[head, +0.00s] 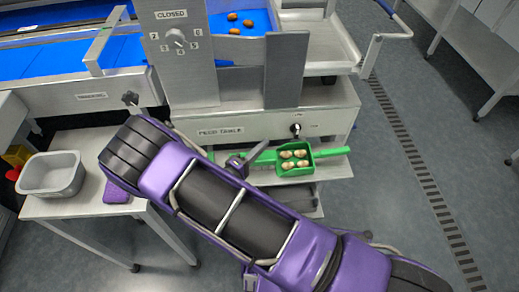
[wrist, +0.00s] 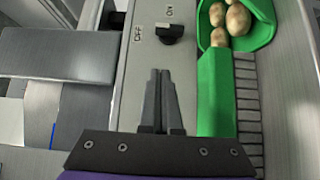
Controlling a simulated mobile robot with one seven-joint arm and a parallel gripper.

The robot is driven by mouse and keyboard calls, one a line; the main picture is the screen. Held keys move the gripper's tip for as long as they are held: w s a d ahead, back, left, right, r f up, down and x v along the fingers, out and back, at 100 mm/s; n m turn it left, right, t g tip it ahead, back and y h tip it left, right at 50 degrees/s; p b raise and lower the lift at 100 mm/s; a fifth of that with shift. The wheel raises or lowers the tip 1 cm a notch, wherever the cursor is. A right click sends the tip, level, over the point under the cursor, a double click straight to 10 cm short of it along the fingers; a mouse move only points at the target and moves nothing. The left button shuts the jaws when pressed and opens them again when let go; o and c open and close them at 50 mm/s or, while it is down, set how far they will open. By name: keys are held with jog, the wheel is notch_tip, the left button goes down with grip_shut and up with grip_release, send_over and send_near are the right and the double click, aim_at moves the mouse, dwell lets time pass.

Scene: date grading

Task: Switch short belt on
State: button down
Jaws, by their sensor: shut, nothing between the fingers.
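A black rotary switch (head: 297,128) sits on the pale front panel (head: 250,127), which is lettered something like "FEED TABLE". In the wrist view the switch (wrist: 170,33) has OFF at its left and ON above it. I cannot tell for sure which mark it points at. My gripper (wrist: 161,73) is shut and empty, with its fingertips below the switch in that view and apart from it. In the head view my gripper (head: 240,164) is left of the switch and lower. A short stretch of blue belt (head: 262,20) shows behind the upright plates.
A CLOSED dial (head: 178,38) is at upper left. A grey tub (head: 50,190) stands on the left table. Open floor lies at right.

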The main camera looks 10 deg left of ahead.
aim_at(294, 126)
jog(key=x, duration=0.6)
jog(key=shift+w+d, duration=0.25)
jog(key=shift+d, duration=0.9)
jog(key=shift+w+d, duration=0.2)
jog(key=shift+d, duration=0.5)
